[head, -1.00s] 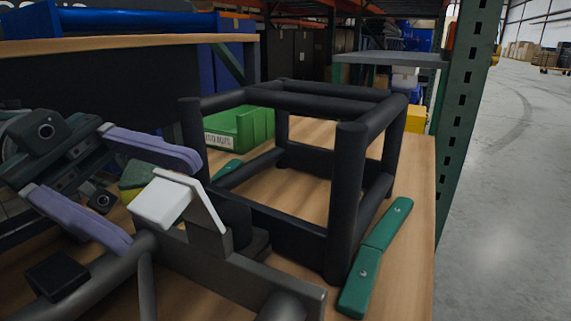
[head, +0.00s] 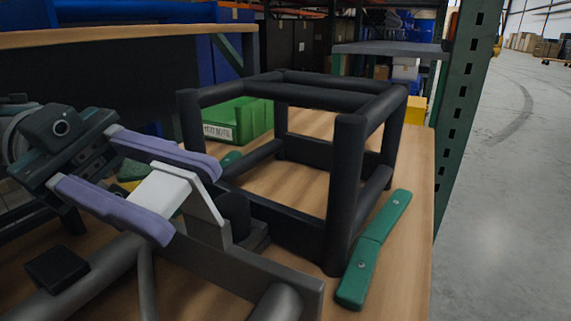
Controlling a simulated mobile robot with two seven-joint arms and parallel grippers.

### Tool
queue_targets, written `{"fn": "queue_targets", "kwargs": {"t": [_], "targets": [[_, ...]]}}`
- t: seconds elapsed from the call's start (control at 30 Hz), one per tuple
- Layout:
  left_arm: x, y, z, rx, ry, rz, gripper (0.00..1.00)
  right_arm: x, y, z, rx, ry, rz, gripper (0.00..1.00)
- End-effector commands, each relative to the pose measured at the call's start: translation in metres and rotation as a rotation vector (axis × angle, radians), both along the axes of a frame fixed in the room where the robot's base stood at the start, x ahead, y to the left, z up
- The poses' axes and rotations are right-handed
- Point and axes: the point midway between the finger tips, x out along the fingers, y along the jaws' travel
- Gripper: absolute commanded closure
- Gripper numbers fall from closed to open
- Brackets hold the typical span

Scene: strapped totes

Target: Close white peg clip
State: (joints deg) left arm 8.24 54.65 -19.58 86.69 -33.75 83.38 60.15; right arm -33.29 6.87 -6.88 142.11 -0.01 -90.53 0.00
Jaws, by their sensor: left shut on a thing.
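The white peg clip (head: 161,189) sits on a grey post at the front of a dark frame, left of the picture's middle. My left gripper (head: 190,201) comes in from the left with its two purple fingers on either side of the white clip. The fingers are shut on the clip and hide parts of its edges. A white upright piece (head: 204,206) of the clip shows just past the fingers. My right gripper is not in view.
A black tubular frame (head: 342,195) stands on the wooden table (head: 408,235), close to the clip's right. Green straps (head: 373,248) lie along its right side. A green bin (head: 240,122) stands behind. A dark green rack post (head: 461,110) rises at right.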

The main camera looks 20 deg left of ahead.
Motion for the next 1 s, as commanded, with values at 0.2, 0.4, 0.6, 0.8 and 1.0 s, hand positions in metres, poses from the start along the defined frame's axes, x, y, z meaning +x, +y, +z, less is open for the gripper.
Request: {"fn": "queue_targets", "kwargs": {"t": [0.2,0.4,0.6,0.8,1.0], "targets": [[-0.002,0.0,-0.001,0.001,0.003,-0.006,1.0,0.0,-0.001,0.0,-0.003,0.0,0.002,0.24],[-0.001,0.0,0.001,0.002,0.019,-0.007,1.0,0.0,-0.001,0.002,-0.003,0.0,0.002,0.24],[0.003,0.0,0.005,0.005,0.1,-0.007,1.0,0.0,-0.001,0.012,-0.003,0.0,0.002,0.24],[0.01,0.0,0.01,0.01,0.241,-0.007,1.0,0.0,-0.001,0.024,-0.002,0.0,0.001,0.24],[0.018,-0.001,0.013,0.015,0.39,-0.006,1.0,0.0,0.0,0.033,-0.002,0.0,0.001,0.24]]}}
